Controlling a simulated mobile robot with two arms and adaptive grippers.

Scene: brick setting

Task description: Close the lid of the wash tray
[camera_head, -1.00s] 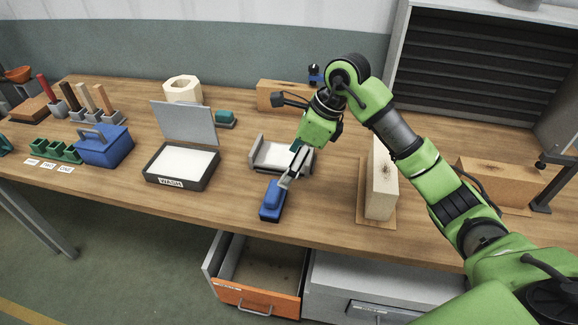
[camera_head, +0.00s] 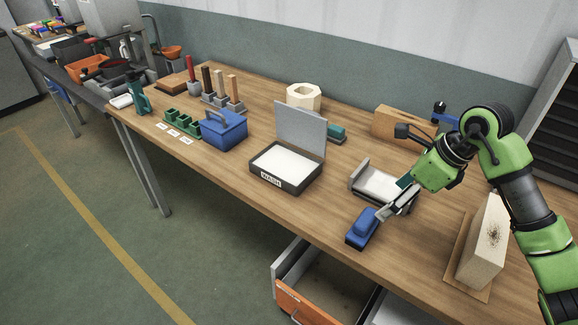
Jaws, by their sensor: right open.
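The wash tray (camera_head: 283,186) is a dark, shallow box with a white inside and a "WASH" label on its front, near the middle of the table. Its grey lid (camera_head: 301,130) stands open, upright along the back edge. My right gripper (camera_head: 385,214) is open, to the right of the tray and apart from it. Its fingers point down and left, just above or beside a blue block-like tool (camera_head: 363,229); I cannot tell whether they touch it. My left gripper is not in view.
A grey metal holder (camera_head: 367,178) stands by the right gripper. A blue caddy (camera_head: 223,131) stands left of the tray, with green cups (camera_head: 183,123) beyond. A beige block (camera_head: 483,245) is at right. An open orange-front drawer (camera_head: 305,305) juts out below the table.

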